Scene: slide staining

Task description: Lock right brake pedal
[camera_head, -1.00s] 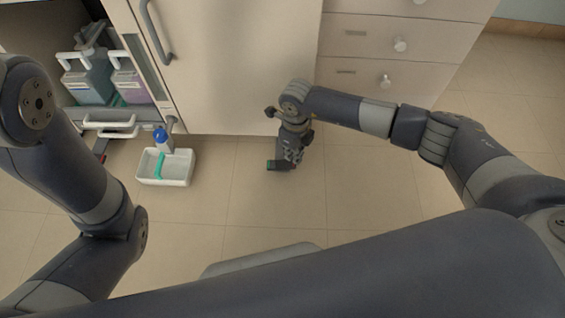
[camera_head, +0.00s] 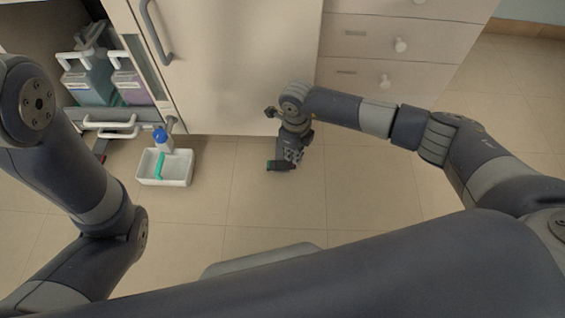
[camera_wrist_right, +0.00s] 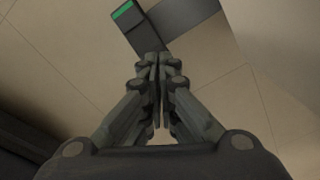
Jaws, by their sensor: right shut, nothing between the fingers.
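A dark brake pedal (camera_head: 279,166) with a green patch at its end sticks out near the floor in front of the cabinet. In the right wrist view the pedal (camera_wrist_right: 140,24) lies just beyond my fingertips, with its green patch at the far end. My right gripper (camera_head: 292,158) points down at the pedal. In the right wrist view its fingers (camera_wrist_right: 157,60) are together with nothing between them, and the tips overlap the near end of the pedal. I cannot tell for sure whether they touch it. My left gripper is out of view.
A red pedal (camera_head: 101,146) shows farther left. The cabinet door (camera_head: 240,70) and drawers (camera_head: 410,45) stand behind. Floor in front is clear.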

